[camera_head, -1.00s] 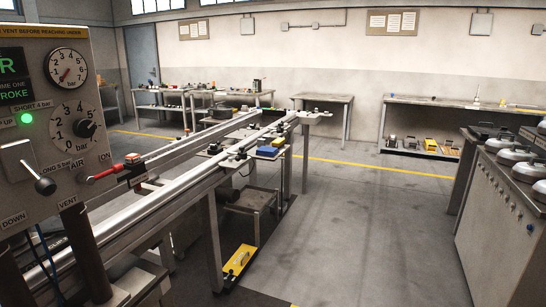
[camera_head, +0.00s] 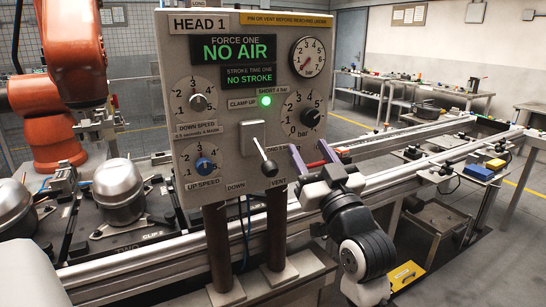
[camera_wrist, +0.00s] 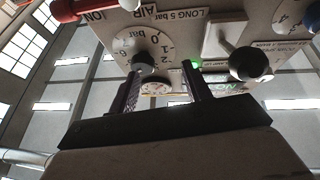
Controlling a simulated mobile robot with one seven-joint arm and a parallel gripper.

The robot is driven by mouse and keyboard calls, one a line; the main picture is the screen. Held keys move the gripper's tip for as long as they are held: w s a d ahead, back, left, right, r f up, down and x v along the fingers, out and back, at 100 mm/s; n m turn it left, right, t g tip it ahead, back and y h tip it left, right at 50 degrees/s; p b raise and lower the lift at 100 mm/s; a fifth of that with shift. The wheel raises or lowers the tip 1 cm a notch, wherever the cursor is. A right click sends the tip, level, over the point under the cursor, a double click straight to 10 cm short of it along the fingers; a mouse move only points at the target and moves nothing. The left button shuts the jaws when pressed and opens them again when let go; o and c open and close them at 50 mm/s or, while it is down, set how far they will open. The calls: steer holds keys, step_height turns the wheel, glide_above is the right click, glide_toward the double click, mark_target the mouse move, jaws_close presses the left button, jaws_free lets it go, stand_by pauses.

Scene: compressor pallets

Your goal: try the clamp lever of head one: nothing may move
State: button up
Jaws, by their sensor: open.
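The grey head one panel (camera_head: 245,100) stands upright in the head view. Its clamp lever (camera_head: 264,157) has a black knob and slants down to the right from a white plate; the black knob (camera_wrist: 248,64) is also at the right of the wrist view. The green CLAMP UP lamp (camera_head: 265,100) is lit. The displays read NO AIR and NO STROKE. My gripper (camera_head: 311,156) is open and empty, right of the lever and apart from it. In the wrist view its fingers (camera_wrist: 160,80) point toward the panel's underside, left of the knob.
A red AIR handle (camera_head: 316,164) shows close by my gripper in the head view. A pressure gauge (camera_head: 308,57) has its needle near zero. An orange robot arm (camera_head: 75,60) and silver compressors (camera_head: 119,190) stand at left. Rails (camera_head: 420,135) run off to the right.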

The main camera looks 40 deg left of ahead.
steer(key=d+n+g, duration=0.1)
steer(key=g, duration=0.2)
steer(key=n+g+h+p, duration=0.25)
steer(key=n+g, duration=0.55)
steer(key=g, duration=0.4)
glide_toward(270, 168)
steer(key=p+x, duration=0.1)
steer(key=x, duration=0.6)
steer(key=w+p+x, duration=0.1)
steer(key=x, duration=0.2)
steer(key=shift+a+f+p, duration=0.3)
steer(key=shift+a+f, duration=0.1)
jaws_close()
